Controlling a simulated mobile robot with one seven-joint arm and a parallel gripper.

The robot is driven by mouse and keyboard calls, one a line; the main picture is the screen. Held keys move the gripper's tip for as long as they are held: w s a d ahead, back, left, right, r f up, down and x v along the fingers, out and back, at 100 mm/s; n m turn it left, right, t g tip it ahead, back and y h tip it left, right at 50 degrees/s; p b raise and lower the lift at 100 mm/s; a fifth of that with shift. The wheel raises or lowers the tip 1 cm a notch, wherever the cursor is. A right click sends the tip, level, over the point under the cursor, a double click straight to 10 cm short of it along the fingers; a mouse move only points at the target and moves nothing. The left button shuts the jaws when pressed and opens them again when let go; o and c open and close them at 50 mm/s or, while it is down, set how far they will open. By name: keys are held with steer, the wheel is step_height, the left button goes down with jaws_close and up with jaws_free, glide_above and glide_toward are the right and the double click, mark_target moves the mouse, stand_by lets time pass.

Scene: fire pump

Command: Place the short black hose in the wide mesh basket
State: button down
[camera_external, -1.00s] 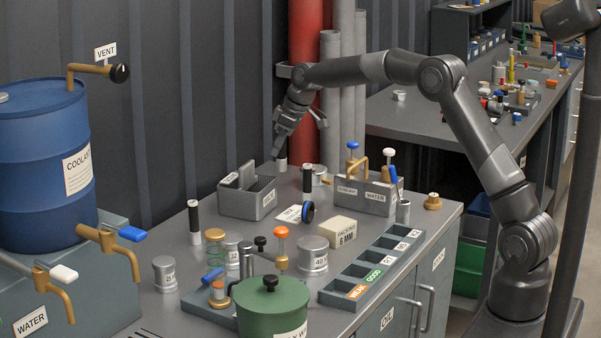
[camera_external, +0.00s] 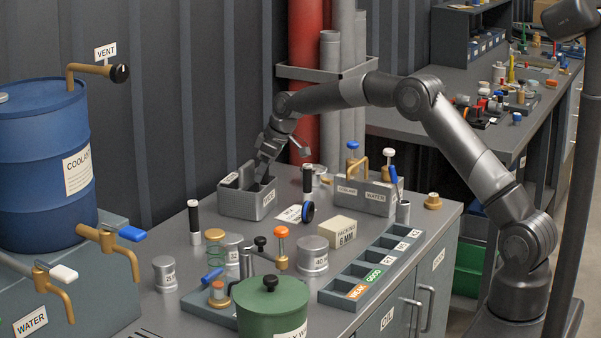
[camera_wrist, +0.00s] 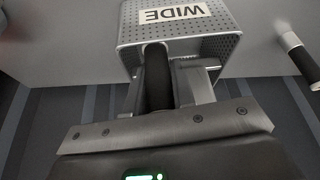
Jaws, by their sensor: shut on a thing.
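The wide mesh basket (camera_external: 240,207) is a grey perforated box with a "WIDE" label, at the back of the bench near the dark wall. The wrist view shows its labelled wall upside down (camera_wrist: 210,42). My gripper (camera_external: 262,172) points down at the basket's right part, its fingers at or just inside the rim. In the wrist view, my gripper (camera_wrist: 160,82) is shut on the short black hose (camera_wrist: 157,75), whose far end reaches into the basket opening. The hose's lower end is hidden, so I cannot tell whether it touches the basket floor.
Upright black-and-white cylinders stand left (camera_external: 194,222) and right (camera_external: 307,180) of the basket. A grey caddy (camera_external: 375,203), a cream packing block (camera_external: 337,231) and a compartment tray (camera_external: 372,268) lie to the right. Red and grey pipes (camera_external: 304,110) rise behind.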

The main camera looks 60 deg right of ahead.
steer(key=shift+s+x, duration=0.2)
steer(key=shift+x, duration=1.4)
steer(key=shift+d+f, duration=0.15)
steer(key=shift+f, duration=0.1)
steer(key=c, duration=1.5)
jaws_free()
steer(key=shift+f, duration=0.1)
